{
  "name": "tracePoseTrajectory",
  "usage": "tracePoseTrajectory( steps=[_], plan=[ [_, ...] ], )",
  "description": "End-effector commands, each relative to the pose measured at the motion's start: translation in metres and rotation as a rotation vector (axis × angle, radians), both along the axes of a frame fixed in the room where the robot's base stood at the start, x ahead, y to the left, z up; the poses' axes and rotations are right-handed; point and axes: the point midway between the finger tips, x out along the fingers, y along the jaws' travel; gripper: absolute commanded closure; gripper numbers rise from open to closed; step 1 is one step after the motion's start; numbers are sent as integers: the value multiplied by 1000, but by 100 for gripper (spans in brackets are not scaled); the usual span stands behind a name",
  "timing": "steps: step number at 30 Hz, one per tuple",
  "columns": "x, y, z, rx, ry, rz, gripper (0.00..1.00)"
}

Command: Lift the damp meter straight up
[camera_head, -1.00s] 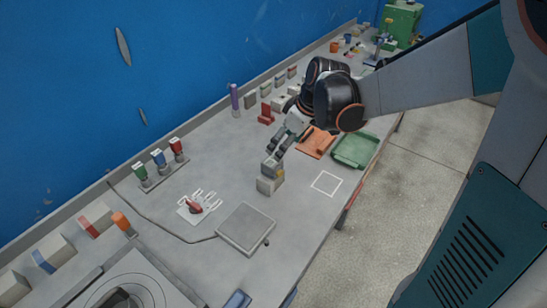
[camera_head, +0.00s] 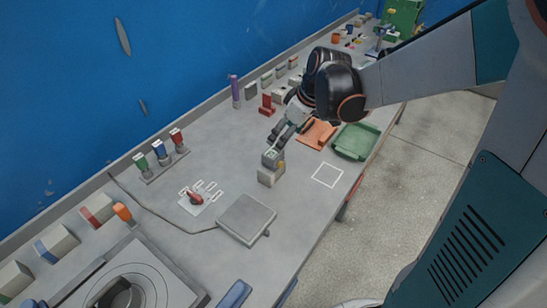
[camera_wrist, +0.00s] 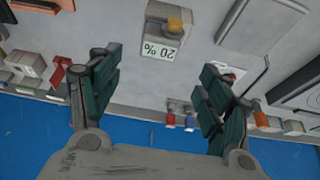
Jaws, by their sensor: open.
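The damp meter (camera_head: 271,171) is a small grey block with a yellow part on its side and a pale face on top. It stands upright on the grey bench.
A white outlined square (camera_head: 327,175) on the bench is empty. A flat grey plate (camera_head: 246,219) lies in front of the meter. An orange tray (camera_head: 319,134) and a green tray (camera_head: 355,142) lie to the right. A blue wall (camera_head: 120,60) runs behind the bench.

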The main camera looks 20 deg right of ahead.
Motion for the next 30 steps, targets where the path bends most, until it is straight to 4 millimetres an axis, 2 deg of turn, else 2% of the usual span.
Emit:
tracePoseTrajectory(
  steps=[13,24,30],
  plan=[
    [-4,-8,15,0,0,0,25],
    [14,6,-48,-1,0,2,25],
    [20,11,-66,0,0,1,25]
  ],
)
